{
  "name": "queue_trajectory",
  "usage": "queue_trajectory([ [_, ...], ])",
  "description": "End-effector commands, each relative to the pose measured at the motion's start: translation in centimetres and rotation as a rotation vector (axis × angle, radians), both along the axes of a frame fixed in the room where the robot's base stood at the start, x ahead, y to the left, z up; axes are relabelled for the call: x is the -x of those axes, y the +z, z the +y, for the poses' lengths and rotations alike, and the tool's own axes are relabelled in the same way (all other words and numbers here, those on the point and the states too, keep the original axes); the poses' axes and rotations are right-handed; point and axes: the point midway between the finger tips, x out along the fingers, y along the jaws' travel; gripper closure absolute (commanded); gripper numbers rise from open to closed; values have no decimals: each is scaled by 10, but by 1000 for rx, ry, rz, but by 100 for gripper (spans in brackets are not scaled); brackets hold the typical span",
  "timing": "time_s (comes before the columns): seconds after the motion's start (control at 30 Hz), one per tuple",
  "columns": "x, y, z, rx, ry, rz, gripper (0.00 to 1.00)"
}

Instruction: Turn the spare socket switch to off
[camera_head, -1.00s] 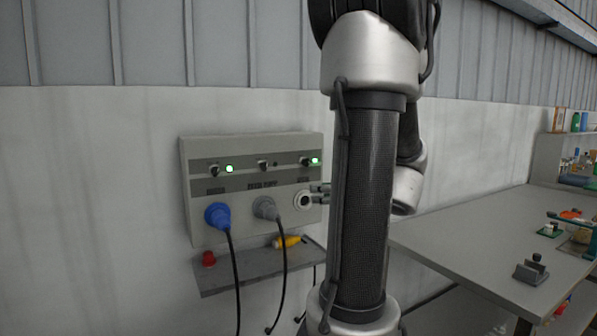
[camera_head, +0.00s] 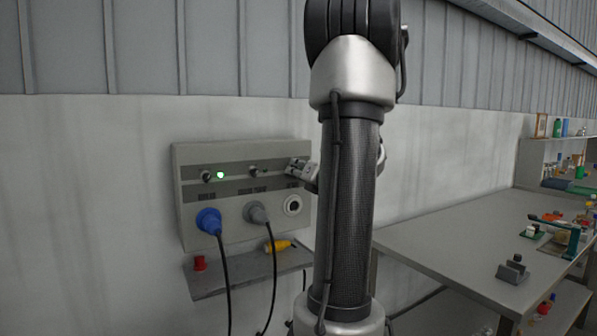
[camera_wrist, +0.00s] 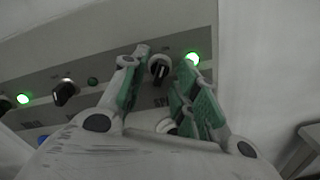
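The spare socket switch is a black knob (camera_wrist: 159,70) on a pale round base, above a partly covered label starting "SPA". A pale line on the knob runs roughly up and down in the wrist view. The green lamp (camera_wrist: 193,59) to its right is lit. My gripper (camera_wrist: 167,75) is open, with green-padded fingers on either side of the knob's lower part; I cannot tell whether they touch it. In the head view my gripper (camera_head: 297,166) covers this switch and its lamp. The spare socket (camera_head: 292,205) below is empty.
The panel (camera_head: 183,215) has a blue plug (camera_head: 209,221) and a grey plug (camera_head: 257,214) in the other sockets. The left lamp (camera_head: 220,175) is lit; the middle lamp (camera_wrist: 92,81) is dark. A shelf (camera_head: 225,278) sits below. A bench (camera_head: 440,235) stands right.

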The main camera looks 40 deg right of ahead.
Motion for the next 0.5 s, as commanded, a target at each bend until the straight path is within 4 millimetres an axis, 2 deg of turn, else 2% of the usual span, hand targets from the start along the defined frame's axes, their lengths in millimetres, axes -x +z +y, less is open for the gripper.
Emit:
queue_trajectory([
  [0.3, -5, 0, -1, 1, -1, 1, 70],
  [0.47, -5, 0, -1, 1, 0, 0, 97],
  [0.5, -5, 0, -1, 1, 0, 0, 100],
])
